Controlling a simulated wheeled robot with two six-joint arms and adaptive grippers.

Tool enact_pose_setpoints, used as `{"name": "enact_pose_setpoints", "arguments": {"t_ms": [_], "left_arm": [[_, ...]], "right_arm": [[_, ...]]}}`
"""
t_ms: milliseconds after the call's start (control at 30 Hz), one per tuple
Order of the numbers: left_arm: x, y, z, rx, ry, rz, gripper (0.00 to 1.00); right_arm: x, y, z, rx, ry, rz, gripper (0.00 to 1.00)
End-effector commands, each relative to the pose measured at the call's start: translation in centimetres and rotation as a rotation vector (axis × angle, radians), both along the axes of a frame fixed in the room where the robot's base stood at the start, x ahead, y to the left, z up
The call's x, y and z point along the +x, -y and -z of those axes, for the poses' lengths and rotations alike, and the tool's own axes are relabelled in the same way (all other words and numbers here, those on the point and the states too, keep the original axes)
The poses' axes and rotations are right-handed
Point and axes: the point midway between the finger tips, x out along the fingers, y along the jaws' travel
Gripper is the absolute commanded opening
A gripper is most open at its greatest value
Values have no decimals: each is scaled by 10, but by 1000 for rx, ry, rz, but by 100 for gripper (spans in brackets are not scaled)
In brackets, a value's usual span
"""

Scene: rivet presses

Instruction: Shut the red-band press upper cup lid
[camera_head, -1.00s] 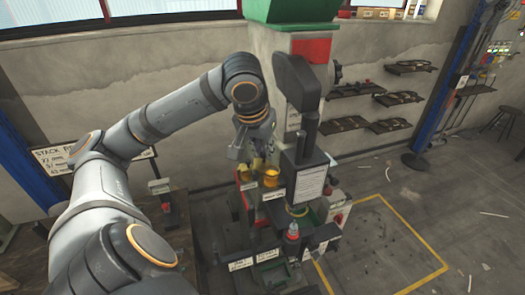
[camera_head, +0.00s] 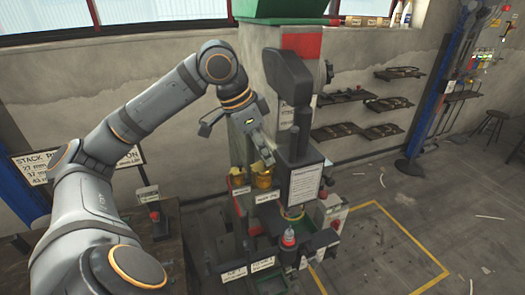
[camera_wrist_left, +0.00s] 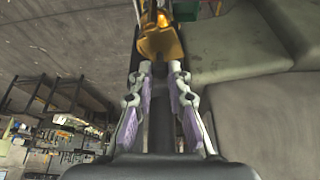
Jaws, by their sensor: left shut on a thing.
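The press with the red band (camera_head: 302,45) stands in the middle of the head view. Its amber upper cup (camera_head: 264,182) sits on a ledge left of the dark press head. My left gripper (camera_head: 267,158) reaches down from the upper left, tilted, with its fingertips right at the top of the cup. In the left wrist view the amber cup (camera_wrist_left: 162,42) lies just beyond the fingertips (camera_wrist_left: 160,72). The fingers are close together around a narrow dark part, which seems to belong to the cup's lid. The fingers partly hide the lid, so its exact angle cannot be told.
A second amber cup (camera_head: 238,174) stands close by on the left. The dark press head (camera_head: 300,150) with a white label is just right of the gripper. The floor at right is open.

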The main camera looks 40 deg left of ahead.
Motion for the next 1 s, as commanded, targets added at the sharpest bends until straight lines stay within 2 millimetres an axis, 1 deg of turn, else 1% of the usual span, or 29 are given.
{"name": "enact_pose_setpoints", "arguments": {"t_ms": [200, 400, 633, 1000], "left_arm": [[-1, 4, -2, 0, 0, 159, 0], [-3, 6, -2, -1, 1, 263, 0], [-4, 7, -1, 1, 1, 326, 0], [-4, 8, -1, 1, 2, 342, 0]], "right_arm": [[0, 0, -5, 0, 0, 0, 27], [0, 0, -8, 0, 0, 0, 27], [0, 0, -10, 0, 0, 0, 27], [0, -2, -10, 2, 0, 1, 27]]}}
